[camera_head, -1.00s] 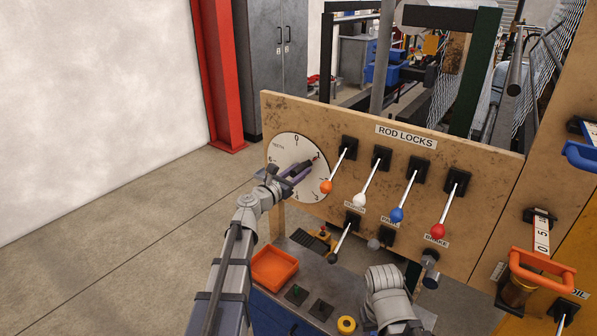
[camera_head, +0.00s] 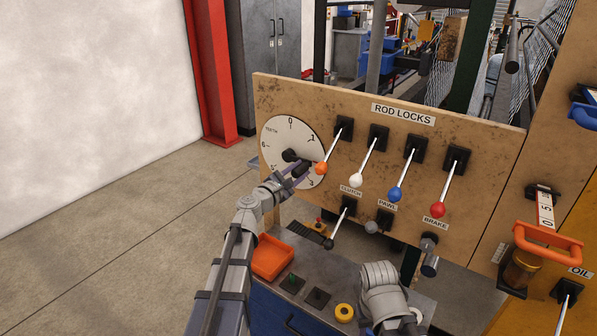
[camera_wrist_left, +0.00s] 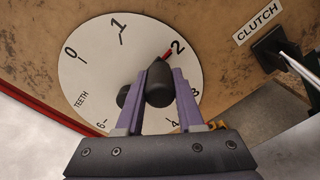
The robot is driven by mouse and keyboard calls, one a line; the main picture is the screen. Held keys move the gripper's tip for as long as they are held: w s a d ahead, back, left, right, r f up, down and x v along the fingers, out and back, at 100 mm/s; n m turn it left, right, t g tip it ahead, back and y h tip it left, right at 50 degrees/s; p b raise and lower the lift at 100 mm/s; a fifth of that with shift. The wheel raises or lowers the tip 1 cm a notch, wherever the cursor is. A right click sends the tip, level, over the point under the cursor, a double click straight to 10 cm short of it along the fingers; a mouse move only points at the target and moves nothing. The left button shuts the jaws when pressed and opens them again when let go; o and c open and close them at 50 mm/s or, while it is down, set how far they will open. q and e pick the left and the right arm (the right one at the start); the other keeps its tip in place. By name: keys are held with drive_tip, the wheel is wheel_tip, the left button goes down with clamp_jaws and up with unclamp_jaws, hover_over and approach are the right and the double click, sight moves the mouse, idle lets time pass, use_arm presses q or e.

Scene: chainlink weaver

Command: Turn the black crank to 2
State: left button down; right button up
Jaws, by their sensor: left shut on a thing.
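The white dial (camera_head: 278,133) marked TEETH is on the brown panel, with numbers around its rim. The black crank has its hub (camera_head: 289,155) at the dial's middle, and its arm points to the right and slightly down. My left gripper (camera_head: 299,173) is shut on the crank's black handle. In the left wrist view the fingers (camera_wrist_left: 158,88) hold the handle (camera_wrist_left: 159,84) from both sides. A red pointer tip (camera_wrist_left: 167,55) shows just beyond the handle, close beside the number 2 (camera_wrist_left: 177,47). The handle and fingers hide part of the dial.
Rod-lock levers stand right of the dial; the orange-knobbed one (camera_head: 321,168) is very close to my left gripper. The clutch lever (camera_head: 337,230) hangs below. An orange tray (camera_head: 272,257) and a yellow ring (camera_head: 344,312) lie on the bench. The floor at left is clear.

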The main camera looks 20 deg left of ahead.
use_arm(q)
drive_tip(key=shift+f+m, duration=0.25)
drive_tip(key=shift+m, duration=0.05)
idle(0.4)
drive_tip(key=c, duration=0.5)
unclamp_jaws()
drive_tip(key=shift+s, duration=0.1)
drive_tip(key=v, duration=0.7)
drive_tip(key=shift+s+a+r, duration=0.1)
drive_tip(key=shift+s, duration=0.25)
